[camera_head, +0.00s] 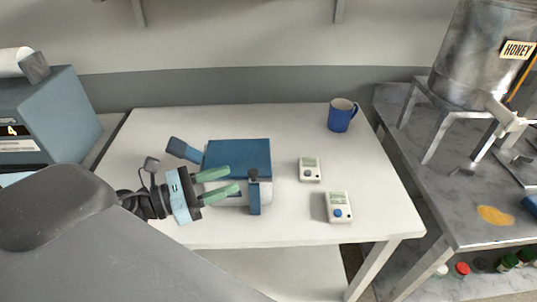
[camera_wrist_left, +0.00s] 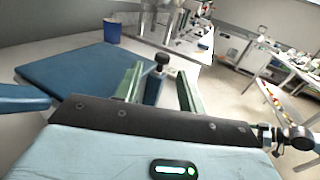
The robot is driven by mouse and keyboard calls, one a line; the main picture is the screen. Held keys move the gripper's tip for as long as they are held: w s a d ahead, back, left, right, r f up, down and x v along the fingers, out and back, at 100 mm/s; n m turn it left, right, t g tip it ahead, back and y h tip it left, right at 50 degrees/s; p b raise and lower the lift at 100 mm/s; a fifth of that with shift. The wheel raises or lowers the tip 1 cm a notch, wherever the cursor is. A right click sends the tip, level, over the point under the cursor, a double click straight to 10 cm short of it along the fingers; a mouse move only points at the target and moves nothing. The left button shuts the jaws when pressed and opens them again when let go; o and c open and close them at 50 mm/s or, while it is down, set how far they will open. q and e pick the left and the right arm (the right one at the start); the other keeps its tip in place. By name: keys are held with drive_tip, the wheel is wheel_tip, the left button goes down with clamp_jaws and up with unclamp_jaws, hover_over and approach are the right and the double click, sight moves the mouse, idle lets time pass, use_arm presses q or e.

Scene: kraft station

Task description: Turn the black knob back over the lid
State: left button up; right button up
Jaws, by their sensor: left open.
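A box with a blue lid (camera_head: 238,156) and pale sides stands on the white table; the lid lies flat in the left wrist view (camera_wrist_left: 82,75). The black knob (camera_head: 253,174) tops a blue upright arm (camera_head: 255,197) at the box's front right side. In the left wrist view the knob (camera_wrist_left: 161,60) is between my two green fingers, with gaps on both sides. My left gripper (camera_head: 236,180) is open, its fingers pointing right toward the knob. I cannot tell whether it touches the arm. My right gripper is not in view.
Two small white devices (camera_head: 310,170) (camera_head: 339,207) lie right of the box. A blue mug (camera_head: 341,115) stands at the back right. The white table (camera_head: 385,185) is clear between them. A honey tank (camera_head: 470,60) stands on the grey bench at right.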

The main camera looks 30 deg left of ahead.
sight(253, 171)
use_arm(q)
drive_tip(key=x, duration=0.6)
drive_tip(key=shift+d+r+p, duration=0.15)
drive_tip(key=shift+d+p, duration=0.05)
drive_tip(key=shift+p, duration=0.15)
drive_tip(key=shift+w+d, duration=0.35)
drive_tip(key=shift+w, duration=0.05)
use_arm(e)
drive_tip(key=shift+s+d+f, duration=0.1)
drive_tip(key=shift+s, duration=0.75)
use_arm(q)
clamp_jaws()
